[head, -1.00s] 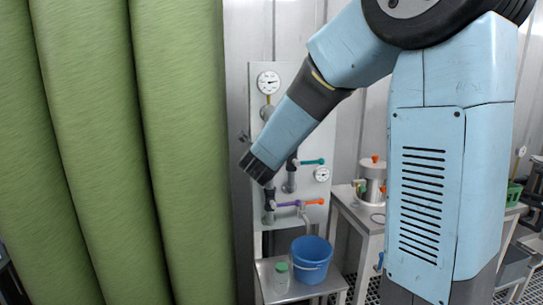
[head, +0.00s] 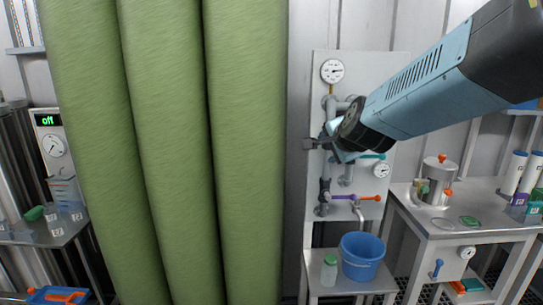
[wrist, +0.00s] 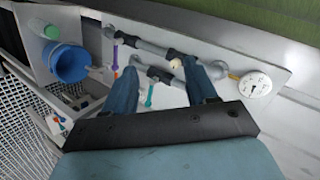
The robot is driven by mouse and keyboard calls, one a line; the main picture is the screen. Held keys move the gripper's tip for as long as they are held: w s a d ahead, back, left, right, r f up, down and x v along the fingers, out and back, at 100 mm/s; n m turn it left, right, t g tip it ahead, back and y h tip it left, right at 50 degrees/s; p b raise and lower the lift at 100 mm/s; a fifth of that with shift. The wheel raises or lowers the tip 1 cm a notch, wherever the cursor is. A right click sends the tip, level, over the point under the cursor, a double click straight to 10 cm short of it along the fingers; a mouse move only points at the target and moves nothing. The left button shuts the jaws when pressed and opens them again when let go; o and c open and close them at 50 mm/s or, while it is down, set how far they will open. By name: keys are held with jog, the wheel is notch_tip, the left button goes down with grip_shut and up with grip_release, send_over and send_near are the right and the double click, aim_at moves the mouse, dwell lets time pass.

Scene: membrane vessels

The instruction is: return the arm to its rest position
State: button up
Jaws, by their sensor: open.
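My arm enters the head view from the upper right, over the valve panel. My gripper (head: 340,148) is at its far end, in front of the pipes, and its tips are partly hidden by my wrist. In the wrist view, my gripper (wrist: 163,84) shows two blue fingers spread well apart, with nothing held between them. The panel's pipes (wrist: 165,55) lie beyond the fingers; I cannot tell how far off.
Green membrane columns (head: 165,150) stand left of the panel (head: 400,75). A blue bucket (head: 362,257) and a green-lidded jar (head: 329,271) stand on a low stand below it. A steel pot (head: 436,181) is on the right table. A control box reads "off" (head: 50,125).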

jog(key=s+d+f+n+g, duration=0.1)
jog(key=s+d+n+g, duration=0.1)
jog(key=s+n, duration=0.2)
jog(key=s+d+f+n+g+h, duration=0.1)
jog(key=s+d+n+g, duration=0.1)
jog(key=s, duration=0.9)
jog(key=s+d+f+n+g, duration=0.1)
jog(key=s+d+n+g, duration=0.1)
jog(key=s+d+n, duration=0.2)
jog(key=s+n, duration=0.2)
jog(key=s, duration=0.2)
jog(key=shift+s+d+f+n+g, duration=0.15)
jog(key=shift+s+f+n+g, duration=0.15)
jog(key=shift+f+n, duration=0.1)
